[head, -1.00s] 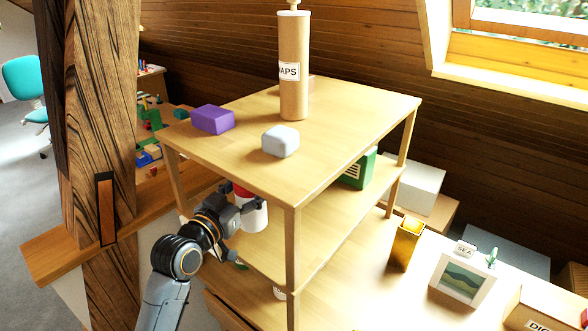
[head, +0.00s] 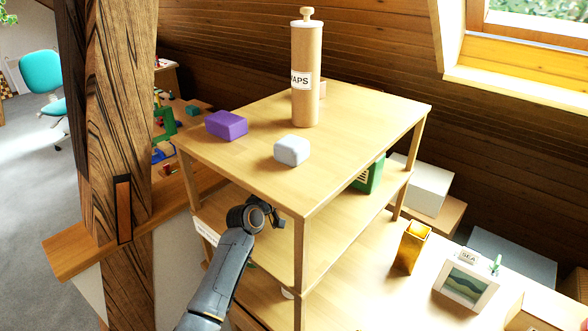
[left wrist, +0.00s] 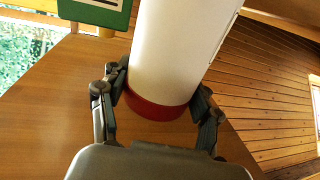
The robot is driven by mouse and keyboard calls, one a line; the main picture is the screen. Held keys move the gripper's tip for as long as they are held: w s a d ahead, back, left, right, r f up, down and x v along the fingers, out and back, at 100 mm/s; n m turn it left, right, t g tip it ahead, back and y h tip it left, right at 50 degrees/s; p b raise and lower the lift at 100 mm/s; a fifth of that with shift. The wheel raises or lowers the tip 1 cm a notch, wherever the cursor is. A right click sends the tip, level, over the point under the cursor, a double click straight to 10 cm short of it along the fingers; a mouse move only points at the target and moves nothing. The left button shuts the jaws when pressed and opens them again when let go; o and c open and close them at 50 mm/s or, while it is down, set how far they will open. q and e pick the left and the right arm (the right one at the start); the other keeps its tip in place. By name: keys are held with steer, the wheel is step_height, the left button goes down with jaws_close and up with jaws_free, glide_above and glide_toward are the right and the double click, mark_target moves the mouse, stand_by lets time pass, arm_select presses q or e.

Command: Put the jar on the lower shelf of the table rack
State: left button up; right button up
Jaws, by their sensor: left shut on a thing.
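The table rack (head: 350,125) is light wood, with a top board and a lower shelf (head: 340,235) below it. My left gripper (head: 270,212) reaches in from the left, between the two boards beside the front post. In the left wrist view, my left gripper (left wrist: 162,97) is shut around a white jar (left wrist: 180,45) with a red band at its near end. In the head view the jar is hidden behind my arm and the top board. I cannot tell whether it touches the shelf. My right gripper is not in view.
A green box (head: 370,176) stands at the back of the lower shelf. The top board holds a tall tube (head: 305,100), a purple block (head: 227,125) and a grey block (head: 291,151). A timber post (head: 105,110) stands left. A gold container (head: 411,245) stands right of the rack.

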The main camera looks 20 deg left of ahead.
arm_select(q)
steer(key=shift+f, duration=0.15)
steer(key=o, duration=1.8)
steer(key=shift+f, duration=0.1)
steer(key=shift+c, duration=0.2)
steer(key=s+a+b, duration=0.1)
steer(key=s+b, duration=0.1)
steer(key=s, duration=1)
steer(key=shift+a, duration=0.4)
